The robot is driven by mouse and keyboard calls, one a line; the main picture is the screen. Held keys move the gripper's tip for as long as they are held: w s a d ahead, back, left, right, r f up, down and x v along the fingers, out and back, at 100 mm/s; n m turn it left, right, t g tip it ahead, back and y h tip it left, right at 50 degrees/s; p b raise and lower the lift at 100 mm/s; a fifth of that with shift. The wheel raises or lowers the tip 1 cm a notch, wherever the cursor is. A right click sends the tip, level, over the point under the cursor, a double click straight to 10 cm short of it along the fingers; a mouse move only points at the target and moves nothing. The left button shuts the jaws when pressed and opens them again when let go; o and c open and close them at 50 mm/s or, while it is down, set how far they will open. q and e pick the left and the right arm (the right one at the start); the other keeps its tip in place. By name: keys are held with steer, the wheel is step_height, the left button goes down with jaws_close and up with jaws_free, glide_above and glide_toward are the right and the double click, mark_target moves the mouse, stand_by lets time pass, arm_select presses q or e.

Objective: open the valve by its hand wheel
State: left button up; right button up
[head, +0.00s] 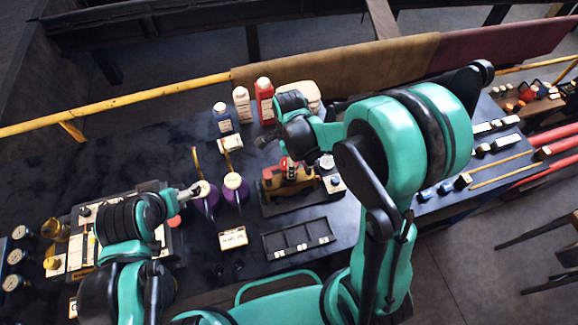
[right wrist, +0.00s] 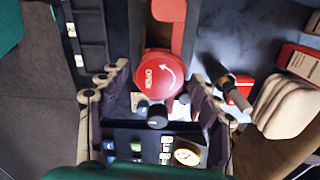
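The valve (head: 290,183) has an orange-brown body and sits on a dark base on the bench, partly hidden by my right arm in the head view. Its round red hand wheel (right wrist: 160,73) faces the right wrist camera and carries white lettering and a curved arrow. My right gripper (head: 306,160) is over the valve. In the right wrist view its fingers are spread, one on each side of the wheel, with gaps visible. My left gripper (head: 186,192) is at the left, beside the purple-bodied oil cans (head: 234,188); its finger opening is too small to tell.
Bottles, including a red one (head: 264,102), stand behind the valve. A dark compartment tray (head: 298,240) lies in front of it, with a small label card (head: 233,238) to its left. Gauges (head: 14,257) are at far left. Dark bench surface is clear at back left.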

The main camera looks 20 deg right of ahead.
steer(key=c, duration=0.8)
steer(key=n+b, duration=0.1)
steer(key=n, duration=0.2)
steer(key=shift+f, duration=0.1)
steer(key=shift+c, duration=0.2)
steer(key=shift+n, duration=1.3)
steer(key=n+b, duration=0.1)
steer(key=n, duration=0.2)
steer(key=shift+n, duration=0.3)
steer(key=shift+n+b, duration=0.3)
steer(key=shift+n, duration=0.7)
